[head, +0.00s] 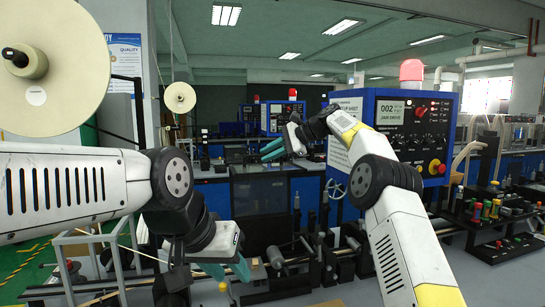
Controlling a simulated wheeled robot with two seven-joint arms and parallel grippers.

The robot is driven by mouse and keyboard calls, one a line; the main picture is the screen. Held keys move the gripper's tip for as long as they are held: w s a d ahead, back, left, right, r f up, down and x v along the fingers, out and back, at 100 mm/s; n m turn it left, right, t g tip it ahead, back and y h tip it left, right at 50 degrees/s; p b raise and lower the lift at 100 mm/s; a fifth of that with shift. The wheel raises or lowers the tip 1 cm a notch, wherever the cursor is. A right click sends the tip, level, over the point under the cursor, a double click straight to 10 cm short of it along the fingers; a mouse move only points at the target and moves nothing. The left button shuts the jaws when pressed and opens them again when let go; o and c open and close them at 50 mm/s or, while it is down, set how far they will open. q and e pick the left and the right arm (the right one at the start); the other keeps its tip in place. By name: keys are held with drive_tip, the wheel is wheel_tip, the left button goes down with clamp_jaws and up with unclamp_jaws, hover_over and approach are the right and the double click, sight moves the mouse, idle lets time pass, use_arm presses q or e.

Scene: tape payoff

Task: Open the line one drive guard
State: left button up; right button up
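A dark, see-through box-like cover (262,198) stands on the machine in the middle of the head view. It looks like the drive guard and appears closed, though no line number is readable on it. My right gripper (268,151), with teal fingers, is in front of the cover's top edge in the picture; I cannot tell whether it touches. Its two fingers show slightly apart, with nothing between them. My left gripper (229,277) is low in the picture, below and left of the cover, pointing down. Its teal fingers are apart and empty.
A blue control cabinet (384,108) with a red beacon (411,72) stands right of the cover, partly behind my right arm. A large cream reel (60,105) is at upper left. Rollers (275,257) sit low in front. A rack of coloured knobs (495,210) is at right.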

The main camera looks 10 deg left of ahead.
drive_tip(key=v, duration=0.5)
drive_tip(key=shift+d+r, duration=0.15)
drive_tip(key=shift+d, duration=0.2)
drive_tip(key=shift+s+d+r, duration=0.1)
drive_tip(key=shift+d, duration=0.05)
drive_tip(key=shift+s+r, duration=0.1)
drive_tip(key=shift+s, duration=0.05)
drive_tip(key=s+d+n+t+h, duration=0.15)
drive_tip(key=s+d, duration=0.25)
drive_tip(key=s, duration=0.4)
drive_tip(key=s+d+n+h, duration=0.2)
drive_tip(key=s+d+h, duration=0.1)
drive_tip(key=s+d, duration=0.3)
drive_tip(key=s+d+n+t+h, duration=0.1)
drive_tip(key=s+d+n+h, duration=0.15)
drive_tip(key=s, duration=0.65)
drive_tip(key=s+d+f+n+h, duration=0.1)
drive_tip(key=s+d+f+n, duration=0.1)
drive_tip(key=s+d+f, duration=0.3)
drive_tip(key=s+d+f+n+h, duration=0.1)
drive_tip(key=s+d+f, duration=0.4)
drive_tip(key=s+f, duration=0.6)
drive_tip(key=s+n+t, duration=0.1)
drive_tip(key=s, duration=0.3)
drive_tip(key=shift+s+d+f+h, duration=0.2)
drive_tip(key=shift+s+h, duration=0.1)
drive_tip(key=shift+s, duration=0.1)
